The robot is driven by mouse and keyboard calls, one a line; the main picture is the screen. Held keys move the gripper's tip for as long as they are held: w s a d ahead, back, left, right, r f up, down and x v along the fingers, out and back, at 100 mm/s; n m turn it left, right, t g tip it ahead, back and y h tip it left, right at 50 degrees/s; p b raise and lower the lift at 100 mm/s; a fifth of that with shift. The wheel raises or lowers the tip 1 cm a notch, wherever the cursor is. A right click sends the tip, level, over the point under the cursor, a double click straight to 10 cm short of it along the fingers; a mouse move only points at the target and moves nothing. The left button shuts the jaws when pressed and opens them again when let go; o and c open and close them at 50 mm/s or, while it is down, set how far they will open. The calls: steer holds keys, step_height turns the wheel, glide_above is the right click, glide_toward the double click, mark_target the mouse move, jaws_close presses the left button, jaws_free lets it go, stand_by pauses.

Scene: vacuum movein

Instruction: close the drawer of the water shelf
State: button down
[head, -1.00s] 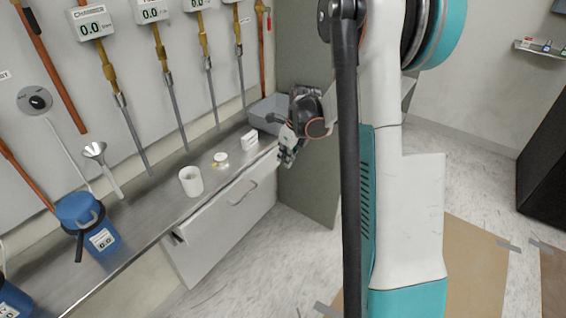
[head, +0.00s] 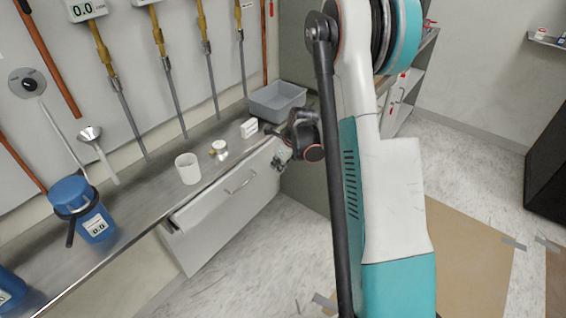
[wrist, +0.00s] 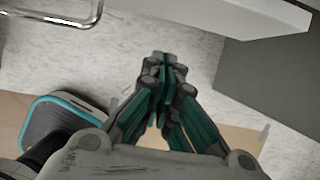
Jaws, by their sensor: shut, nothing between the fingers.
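The water shelf is a long metal counter (head: 130,212) along the left wall. Its white drawer front (head: 225,208) stands out from under the counter edge, with a dark gap at its left end, so the drawer looks partly open. A thin metal handle (head: 240,182) sits on the front. My gripper (head: 280,164) is by the right end of the drawer front; contact cannot be told. In the wrist view, the fingers (wrist: 163,62) are shut and empty above the floor. The handle (wrist: 50,18) shows at top left and a white panel (wrist: 235,12) at the top.
On the counter stand a white cup (head: 188,170), a small brass-topped item (head: 219,150), a white box (head: 249,128), a grey bin (head: 277,101) and a blue container (head: 85,210). A grey-green panel (head: 308,185) stands right of the drawer. Floor in front is clear.

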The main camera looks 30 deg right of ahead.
mark_target(263, 159)
steer(key=shift+w+a+r+b, duration=0.1)
steer(key=shift+w+a+b, duration=0.2)
steer(key=shift+w, duration=0.6)
steer(key=shift+w+a+r+b, duration=0.15)
steer(key=shift+w+a, duration=0.25)
steer(key=shift+w, duration=0.45)
steer(key=w, duration=0.1)
steer(key=w+a, duration=0.1)
steer(key=w, duration=0.1)
